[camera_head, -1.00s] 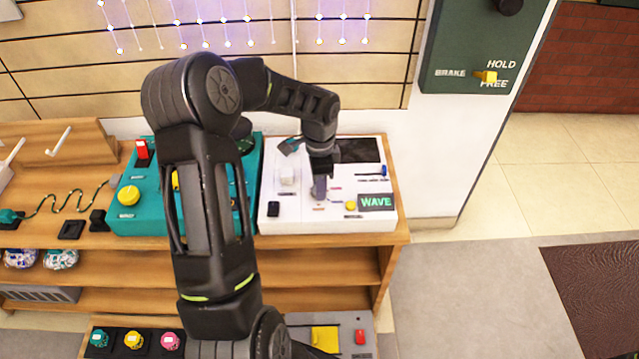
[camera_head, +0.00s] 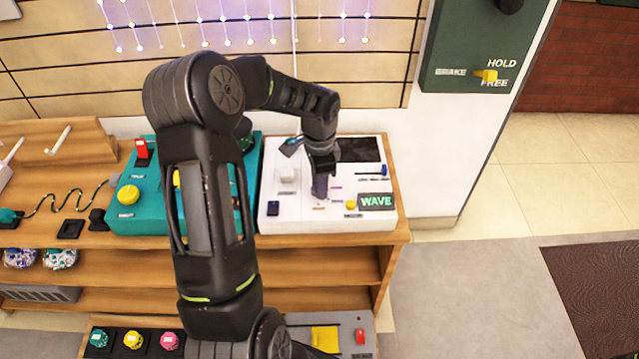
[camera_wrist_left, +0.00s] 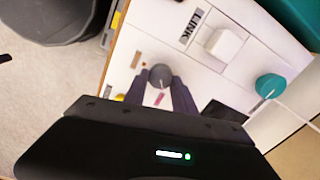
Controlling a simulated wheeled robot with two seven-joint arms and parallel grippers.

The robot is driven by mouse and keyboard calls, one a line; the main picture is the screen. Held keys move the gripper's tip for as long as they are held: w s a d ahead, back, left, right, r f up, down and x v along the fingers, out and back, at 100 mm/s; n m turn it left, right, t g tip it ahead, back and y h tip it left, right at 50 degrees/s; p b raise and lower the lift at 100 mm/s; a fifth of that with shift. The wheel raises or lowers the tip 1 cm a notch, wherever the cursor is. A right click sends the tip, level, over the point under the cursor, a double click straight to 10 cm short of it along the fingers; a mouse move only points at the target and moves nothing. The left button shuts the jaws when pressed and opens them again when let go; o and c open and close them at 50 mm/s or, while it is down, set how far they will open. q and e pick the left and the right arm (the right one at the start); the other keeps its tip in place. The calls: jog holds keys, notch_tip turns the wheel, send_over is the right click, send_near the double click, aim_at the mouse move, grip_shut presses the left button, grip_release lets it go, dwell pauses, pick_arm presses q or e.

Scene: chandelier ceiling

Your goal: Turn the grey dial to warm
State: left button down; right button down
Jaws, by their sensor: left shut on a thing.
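The grey dial (camera_wrist_left: 160,76) shows in the left wrist view on a white panel, between the fingertips of my left gripper (camera_wrist_left: 160,84). My left gripper is shut on the dial, and the dial's top with a thin pointer line shows between the fingers. In the head view my left gripper (camera_head: 320,188) points down onto the white panel (camera_head: 285,216) and hides the dial. The labels around the dial are too small to read. My right gripper is not in view.
A teal panel (camera_head: 150,222) with a yellow knob (camera_head: 128,195) stands to the left.

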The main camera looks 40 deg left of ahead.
pick_arm(q)
jog(key=n+b, duration=0.1)
jog(key=n, duration=0.4)
jog(key=shift+a+n, duration=0.1)
jog(key=shift+n, duration=0.3)
jog(key=n, duration=0.5)
jog(key=shift+a+b, duration=0.1)
jog(key=shift+b, duration=0.2)
jog(key=c, duration=1)
grip_release()
notch_tip(320, 180, up, 8)
jog(key=shift+f, duration=0.1)
jog(key=shift+s, duration=0.1)
